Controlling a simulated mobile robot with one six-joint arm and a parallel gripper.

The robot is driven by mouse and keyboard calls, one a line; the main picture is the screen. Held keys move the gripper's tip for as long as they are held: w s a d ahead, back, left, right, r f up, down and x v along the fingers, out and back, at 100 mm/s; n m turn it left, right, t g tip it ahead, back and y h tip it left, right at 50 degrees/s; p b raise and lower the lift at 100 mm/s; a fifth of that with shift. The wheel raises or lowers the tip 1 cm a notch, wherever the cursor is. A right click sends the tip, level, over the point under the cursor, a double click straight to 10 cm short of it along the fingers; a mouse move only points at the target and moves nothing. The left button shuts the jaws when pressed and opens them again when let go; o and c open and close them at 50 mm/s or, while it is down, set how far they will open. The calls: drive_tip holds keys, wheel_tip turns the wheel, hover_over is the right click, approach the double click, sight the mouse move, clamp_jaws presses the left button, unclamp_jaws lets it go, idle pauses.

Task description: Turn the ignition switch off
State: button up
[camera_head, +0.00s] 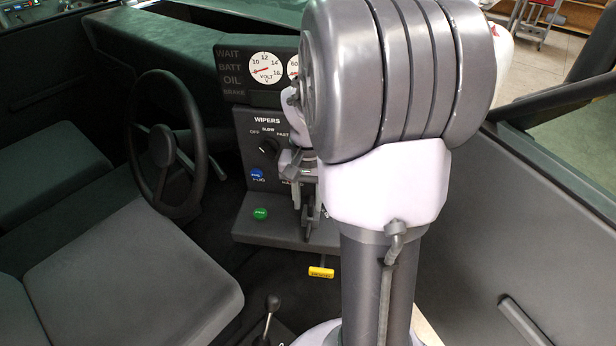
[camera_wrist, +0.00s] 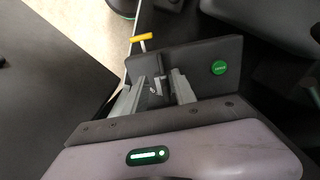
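My gripper (camera_head: 304,195) is in front of the dark dash panel, right of the wipers knob (camera_head: 268,149). In the wrist view my gripper's two fingers (camera_wrist: 157,88) stand apart, pointing at the panel (camera_wrist: 200,60). A small light metal piece (camera_wrist: 156,86) shows in the gap between them; I cannot tell whether it is the ignition switch or its key, and no clear contact with the fingers shows. In the head view the gripper and arm hide this part of the panel, and no ignition label can be read.
A green button (camera_head: 260,213) and a blue button (camera_head: 257,174) are left of my gripper. A yellow handle (camera_head: 321,272) hangs below the panel. The steering wheel (camera_head: 165,147) is farther left, a lever (camera_head: 272,305) stands below, and a seat (camera_head: 130,280) fills the lower left.

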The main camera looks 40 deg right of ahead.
wheel_tip(320, 180, up, 6)
drive_tip(key=shift+f+p, duration=0.1)
drive_tip(key=shift+p, duration=0.45)
drive_tip(key=s+a+f+n+t+b, duration=0.2)
drive_tip(key=a+b, duration=0.3)
drive_tip(key=a, duration=0.3)
drive_tip(key=s+a+f+n+t+y+b, duration=0.1)
drive_tip(key=s+a+f+n+t+b, duration=0.1)
drive_tip(key=a, duration=0.6)
drive_tip(key=s+a+f+n+t+y+b, duration=0.1)
drive_tip(key=s+a+f+b, duration=0.2)
drive_tip(key=s+a+b, duration=0.2)
drive_tip(key=a+b, duration=0.3)
drive_tip(key=a, duration=0.1)
drive_tip(key=shift+s+f+n+t+b, duration=0.2)
drive_tip(key=shift+s+n+t+b, duration=0.1)
drive_tip(key=shift+n+t, duration=0.1)
